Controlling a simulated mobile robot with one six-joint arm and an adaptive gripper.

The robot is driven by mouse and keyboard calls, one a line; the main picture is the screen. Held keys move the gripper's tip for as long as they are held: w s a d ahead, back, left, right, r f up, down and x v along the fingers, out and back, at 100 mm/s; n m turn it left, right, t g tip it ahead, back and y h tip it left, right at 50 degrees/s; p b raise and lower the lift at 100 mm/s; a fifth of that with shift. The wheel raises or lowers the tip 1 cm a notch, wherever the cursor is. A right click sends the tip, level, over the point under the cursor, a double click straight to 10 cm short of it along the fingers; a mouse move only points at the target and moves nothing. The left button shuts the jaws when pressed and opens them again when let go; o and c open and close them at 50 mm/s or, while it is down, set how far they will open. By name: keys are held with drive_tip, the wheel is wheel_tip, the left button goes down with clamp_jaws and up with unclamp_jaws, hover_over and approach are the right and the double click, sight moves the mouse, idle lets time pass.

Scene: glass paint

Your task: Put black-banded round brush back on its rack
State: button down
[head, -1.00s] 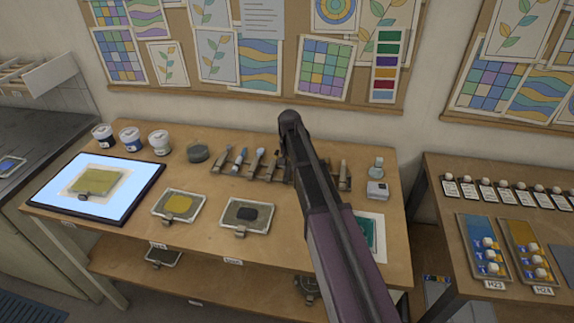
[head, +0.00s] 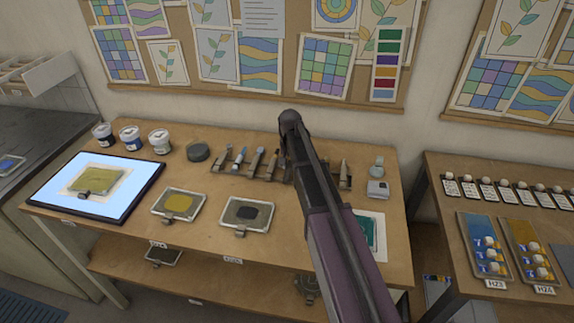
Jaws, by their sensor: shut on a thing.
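The brush rack (head: 262,174) is a low row of dark holders towards the back of the wooden table. Several brushes stand tilted in it, among them a pale-tipped brush (head: 239,157) and another brush (head: 256,160) to its right. My arm crosses in front of the rack's right half and hides part of it. My gripper's fingers are hidden behind my arm, so neither they nor anything in them shows. I cannot make out a black-banded round brush among those visible.
Three paint jars (head: 130,138) and a dark round pot (head: 198,151) stand left of the rack. A lit panel (head: 134,203) and two small trays (head: 248,214) lie in front. A small bottle (head: 376,166) stands at the right. A second table (head: 440,212) lies beyond a gap.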

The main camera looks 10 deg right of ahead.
drive_tip(key=shift+f, duration=0.1)
drive_tip(key=shift+c, duration=2.1)
unclamp_jaws()
